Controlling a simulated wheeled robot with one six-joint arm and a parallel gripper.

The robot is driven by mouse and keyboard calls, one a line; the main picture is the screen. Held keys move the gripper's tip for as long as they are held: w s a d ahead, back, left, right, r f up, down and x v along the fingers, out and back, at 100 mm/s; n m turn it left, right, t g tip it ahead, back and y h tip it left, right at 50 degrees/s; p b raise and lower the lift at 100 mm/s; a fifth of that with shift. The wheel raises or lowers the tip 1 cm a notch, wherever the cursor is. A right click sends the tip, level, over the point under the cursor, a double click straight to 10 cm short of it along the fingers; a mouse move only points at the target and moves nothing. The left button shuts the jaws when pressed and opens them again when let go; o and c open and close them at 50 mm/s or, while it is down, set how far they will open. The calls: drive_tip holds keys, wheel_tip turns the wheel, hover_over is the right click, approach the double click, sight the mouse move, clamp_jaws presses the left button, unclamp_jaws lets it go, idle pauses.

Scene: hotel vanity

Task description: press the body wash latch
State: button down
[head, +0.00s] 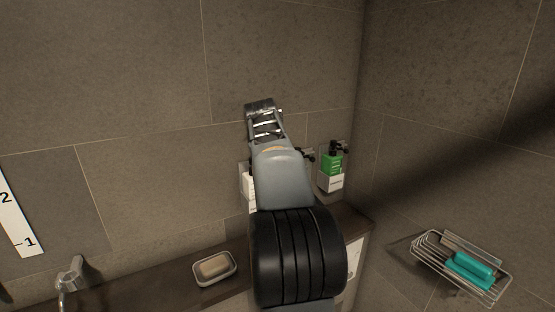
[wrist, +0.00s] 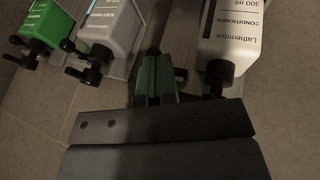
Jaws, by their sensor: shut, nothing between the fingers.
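The body wash bottle (wrist: 116,30) is grey and stands in the middle of a row of wall dispensers, upside down in the wrist view. Its black latch (wrist: 85,60) sticks out from its capped end. In the head view, a black latch (head: 307,155) shows just right of my arm, and the bottle under it is mostly hidden. My gripper (wrist: 154,78) is shut and empty, between the body wash and the white conditioner in the wrist view. It appears apart from the body wash latch. In the head view my arm hides the fingertips.
The conditioner (wrist: 235,35) is close beside the gripper, with a black latch (wrist: 217,75). A green bottle (head: 332,165) hangs on the other side of the body wash. A soap dish (head: 214,268) sits on the ledge, and a wire rack (head: 430,247) hangs at right.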

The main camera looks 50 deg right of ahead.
drive_tip(key=p+v, duration=0.6)
drive_tip(key=v, duration=0.4)
drive_tip(key=shift+a, duration=0.2)
idle(0.5)
